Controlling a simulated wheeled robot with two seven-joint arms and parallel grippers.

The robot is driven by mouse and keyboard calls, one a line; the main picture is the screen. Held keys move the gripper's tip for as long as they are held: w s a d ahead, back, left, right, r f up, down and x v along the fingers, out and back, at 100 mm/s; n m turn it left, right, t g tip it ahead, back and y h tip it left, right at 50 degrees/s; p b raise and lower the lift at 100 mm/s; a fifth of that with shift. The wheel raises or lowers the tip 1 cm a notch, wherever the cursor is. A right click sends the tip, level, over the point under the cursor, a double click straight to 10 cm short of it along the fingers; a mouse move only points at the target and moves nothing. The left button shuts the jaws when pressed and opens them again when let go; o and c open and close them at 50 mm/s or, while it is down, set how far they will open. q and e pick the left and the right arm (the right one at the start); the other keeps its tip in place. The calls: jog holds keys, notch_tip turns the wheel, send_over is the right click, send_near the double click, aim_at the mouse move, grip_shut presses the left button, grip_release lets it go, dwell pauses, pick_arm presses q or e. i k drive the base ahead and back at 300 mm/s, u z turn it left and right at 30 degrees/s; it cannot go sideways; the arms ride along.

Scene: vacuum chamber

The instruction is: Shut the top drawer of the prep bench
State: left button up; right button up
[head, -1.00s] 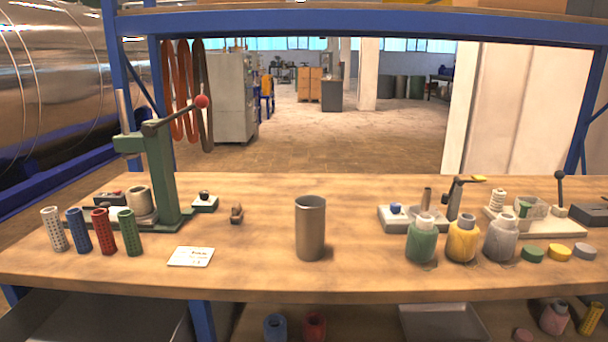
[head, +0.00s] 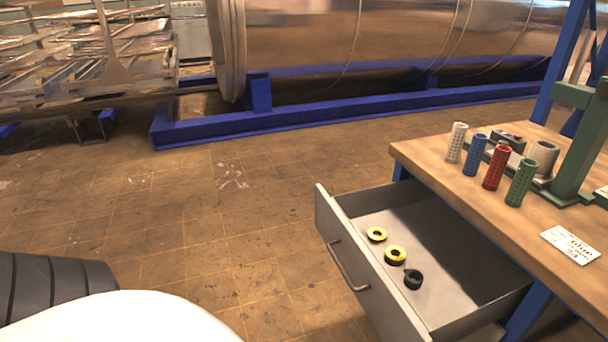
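The top drawer (head: 356,232) of the prep bench is pulled out from under the bench top's left end, in the lower right of the head view. It is grey, with a bar handle (head: 346,268) on its front panel. Two yellow-and-black rings (head: 395,255) and one black ring (head: 413,279) lie inside it. The prep bench (head: 440,172) has a wooden top and blue legs. Neither of my grippers is in view.
Four perforated cylinders, white, blue, red (head: 496,167) and green, stand on the bench top near a green press (head: 580,145) and a white card (head: 571,245). A large metal chamber on a blue frame (head: 300,122) lies behind. The tiled floor (head: 190,220) left of the drawer is clear.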

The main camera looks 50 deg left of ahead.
aim_at(469, 284)
jog(key=u, duration=1.15)
jog(key=k, duration=0.5)
jog(key=z, duration=1.7)
jog(key=i, duration=0.9)
jog(key=u, duration=1.75)
